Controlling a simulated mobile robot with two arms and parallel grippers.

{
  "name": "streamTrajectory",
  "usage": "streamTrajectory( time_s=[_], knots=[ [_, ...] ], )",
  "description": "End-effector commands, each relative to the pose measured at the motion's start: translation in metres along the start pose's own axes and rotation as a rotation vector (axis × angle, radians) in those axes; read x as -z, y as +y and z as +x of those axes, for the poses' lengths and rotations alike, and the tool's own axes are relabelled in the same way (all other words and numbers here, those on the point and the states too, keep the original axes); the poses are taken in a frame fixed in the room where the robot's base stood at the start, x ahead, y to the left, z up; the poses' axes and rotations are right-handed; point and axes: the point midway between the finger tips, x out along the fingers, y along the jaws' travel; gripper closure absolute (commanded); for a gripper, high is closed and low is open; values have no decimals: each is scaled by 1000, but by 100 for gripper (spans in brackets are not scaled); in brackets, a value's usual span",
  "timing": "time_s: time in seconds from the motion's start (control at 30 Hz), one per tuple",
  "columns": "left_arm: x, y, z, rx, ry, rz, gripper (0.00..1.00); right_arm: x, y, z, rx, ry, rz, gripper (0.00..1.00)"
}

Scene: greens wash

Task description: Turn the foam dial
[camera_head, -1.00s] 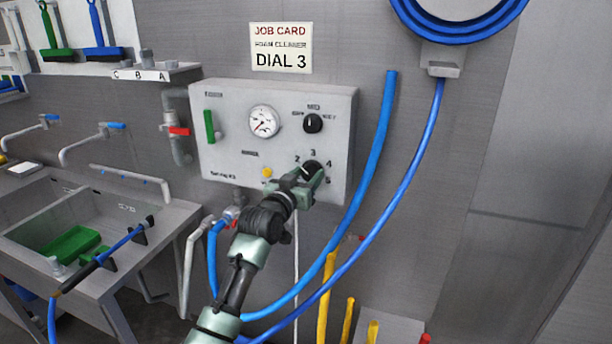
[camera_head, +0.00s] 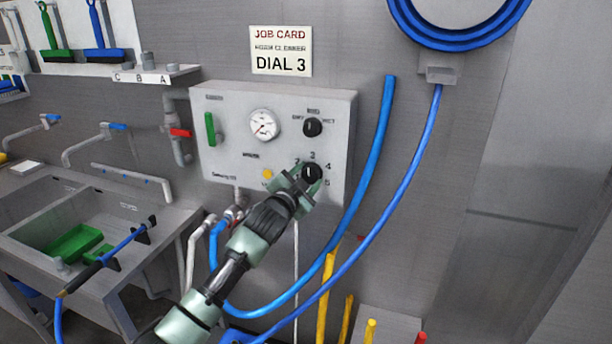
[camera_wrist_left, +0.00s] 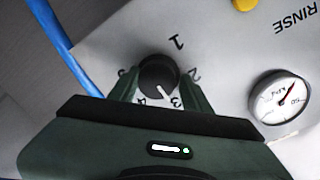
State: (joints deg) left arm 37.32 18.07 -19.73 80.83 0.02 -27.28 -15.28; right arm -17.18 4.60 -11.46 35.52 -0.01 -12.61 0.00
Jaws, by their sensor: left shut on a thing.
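The black foam dial (camera_head: 312,172) is low on the right of the grey control panel (camera_head: 230,160). In the left wrist view the dial (camera_wrist_left: 157,76) sits in a ring of numbers 1 to 5. Its white pointer points between 3 and 4, closer to 3. My left gripper (camera_head: 304,184) is shut on the dial, a finger on each side; the fingers also show in the left wrist view (camera_wrist_left: 160,88). The job card (camera_head: 281,51) above the panel reads DIAL 3. My right gripper is out of view.
The panel also has a gauge (camera_head: 264,125), an upper black knob (camera_head: 313,127), a green handle (camera_head: 210,129) and a yellow button (camera_head: 267,174). A blue hose (camera_head: 372,180) hangs close on the right. A sink (camera_head: 60,215) stands at left.

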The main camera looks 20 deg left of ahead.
Motion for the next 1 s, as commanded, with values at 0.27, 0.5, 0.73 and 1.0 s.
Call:
streamTrajectory(
  time_s=[0.27, 0.5, 0.73, 1.0],
  knots=[
    [-4, 9, 0, -13, -11, 60, 92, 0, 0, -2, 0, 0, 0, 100],
    [-5, 10, 0, -15, -13, 66, 92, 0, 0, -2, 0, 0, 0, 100],
    [-5, 11, 0, -16, -15, 64, 40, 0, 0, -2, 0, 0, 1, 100],
    [-3, 6, 0, -9, -11, 65, 36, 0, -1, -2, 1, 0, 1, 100]
  ],
)
